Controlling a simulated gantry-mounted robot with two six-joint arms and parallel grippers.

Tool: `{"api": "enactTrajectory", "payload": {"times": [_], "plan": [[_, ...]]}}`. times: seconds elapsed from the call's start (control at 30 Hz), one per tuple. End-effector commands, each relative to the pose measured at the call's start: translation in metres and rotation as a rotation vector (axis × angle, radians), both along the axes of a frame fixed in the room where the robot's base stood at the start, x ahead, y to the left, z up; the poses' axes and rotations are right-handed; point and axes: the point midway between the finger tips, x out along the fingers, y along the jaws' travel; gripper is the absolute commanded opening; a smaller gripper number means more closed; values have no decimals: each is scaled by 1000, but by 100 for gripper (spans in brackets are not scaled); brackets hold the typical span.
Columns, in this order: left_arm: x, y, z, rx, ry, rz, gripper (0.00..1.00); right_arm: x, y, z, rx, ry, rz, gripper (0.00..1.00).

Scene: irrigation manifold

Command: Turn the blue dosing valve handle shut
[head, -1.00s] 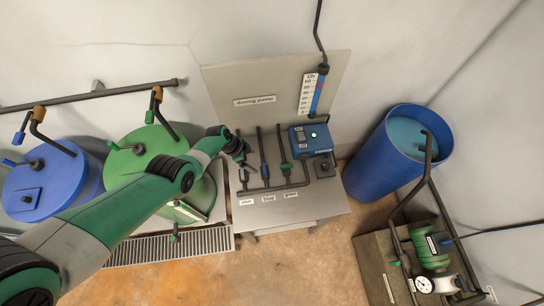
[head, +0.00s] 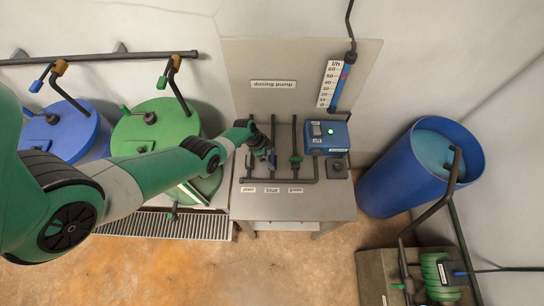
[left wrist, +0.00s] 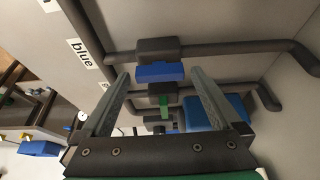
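The blue dosing valve handle (left wrist: 160,72) sits on a dark valve body on the blue-labelled pipe. In the left wrist view it lies roughly along the pipe. It also shows small in the head view (head: 273,160), partly hidden by my gripper. My left gripper (left wrist: 161,75) is open, with its two fingertips apart on either side of the blue handle. They do not visibly touch it. In the head view the left gripper (head: 262,150) is over the pipes, just left of the blue one. My right gripper is not in view.
A green valve handle (head: 295,159) is on the neighbouring pipe. The blue dosing pump box (head: 327,138) is right of it, below a flow scale (head: 329,84). Blue (head: 78,140) and green (head: 155,130) tanks stand left, an open blue barrel (head: 400,185) right.

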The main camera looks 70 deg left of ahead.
Motion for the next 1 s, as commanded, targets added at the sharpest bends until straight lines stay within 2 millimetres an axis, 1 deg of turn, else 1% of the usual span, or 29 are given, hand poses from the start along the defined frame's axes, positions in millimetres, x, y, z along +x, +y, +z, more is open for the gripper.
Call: {"api": "enactTrajectory", "payload": {"times": [0.03, 0.07, 0.2, 0.37, 0.4, 0.43, 0.73, 0.87, 1.0], "plan": [[0, 0, 0, 0, 0, 0, 87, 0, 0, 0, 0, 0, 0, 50], [0, 0, 0, 0, 0, 0, 82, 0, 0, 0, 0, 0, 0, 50], [0, 0, 0, 0, 0, 0, 57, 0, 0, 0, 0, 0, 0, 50], [0, 0, 0, 0, 0, 0, 28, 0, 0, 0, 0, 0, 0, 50], [0, 0, 0, 0, 0, 0, 21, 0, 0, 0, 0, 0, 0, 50], [0, 0, 0, 0, 0, 0, 19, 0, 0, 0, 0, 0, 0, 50], [0, -1, 1, 1, 0, 37, 19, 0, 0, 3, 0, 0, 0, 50], [0, -1, 1, 0, 0, 93, 19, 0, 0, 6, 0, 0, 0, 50], [-1, -2, 2, 0, 0, 186, 19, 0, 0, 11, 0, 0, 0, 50]]}}
